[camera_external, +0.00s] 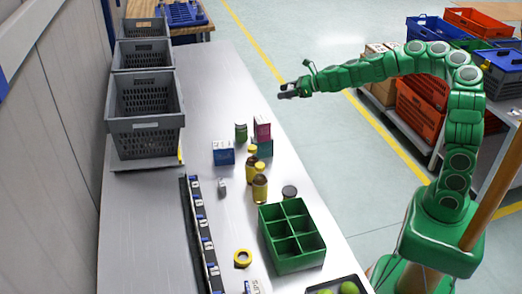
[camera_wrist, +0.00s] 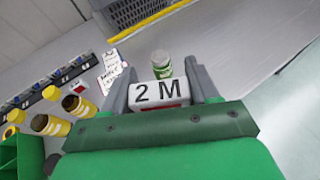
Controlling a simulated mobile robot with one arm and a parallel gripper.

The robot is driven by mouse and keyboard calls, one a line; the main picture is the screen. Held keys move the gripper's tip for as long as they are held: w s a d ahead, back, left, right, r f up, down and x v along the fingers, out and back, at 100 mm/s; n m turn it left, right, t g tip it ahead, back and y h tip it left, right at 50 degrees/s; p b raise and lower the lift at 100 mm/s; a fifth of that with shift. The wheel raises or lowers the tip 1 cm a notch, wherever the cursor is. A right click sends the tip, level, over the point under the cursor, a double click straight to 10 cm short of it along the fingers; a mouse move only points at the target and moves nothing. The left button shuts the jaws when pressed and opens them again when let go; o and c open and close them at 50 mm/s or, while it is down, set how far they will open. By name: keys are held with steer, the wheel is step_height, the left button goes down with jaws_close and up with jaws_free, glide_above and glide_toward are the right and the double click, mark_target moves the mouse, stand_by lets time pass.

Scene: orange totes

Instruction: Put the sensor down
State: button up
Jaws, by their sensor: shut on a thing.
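In the wrist view, my gripper (camera_wrist: 158,85) has its two grey fingers on either side of a white-faced block marked "2 M" (camera_wrist: 160,93), with some red below the marking. I take this block to be the sensor, held between the fingers. In the external view, my gripper (camera_external: 288,91) is up in the air over the table's far right edge, its arm reaching in from the right. What it holds is too small to make out there.
Small boxes, including a blue one (camera_external: 223,153) and a magenta one (camera_external: 262,130), stand by a green can (camera_external: 241,133). Yellow-brown bottles (camera_external: 260,188) and a green divided tray (camera_external: 290,236) are nearer. Grey crates (camera_external: 145,125) line the left. The table between crates and can is clear.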

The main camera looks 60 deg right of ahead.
steer(key=shift+r, duration=2.45)
steer(key=w+a+m+h, duration=0.3)
steer(key=w+a+h, duration=0.1)
steer(key=a, duration=0.6)
steer(key=w+a+m+h, duration=0.3)
steer(key=a+h, duration=0.1)
steer(key=a, duration=0.5)
steer(key=s+a+m+g+h, duration=0.3)
steer(key=s+a+m+h, duration=0.3)
steer(key=s+a, duration=1.9)
step_height(320, 180, down, 14)
steer(key=r, duration=0.1)
steer(key=shift+w+a+f, duration=1.1)
steer(key=shift+w+f, duration=0.55)
steer(key=shift+w, duration=0.15)
steer(key=shift+w+a+f, duration=1.05)
steer(key=shift+w+f, duration=0.65)
steer(key=shift+w, duration=0.05)
steer(key=shift+w+a+f, duration=1.1)
steer(key=shift+w+f, duration=0.55)
steer(key=shift+w, duration=0.15)
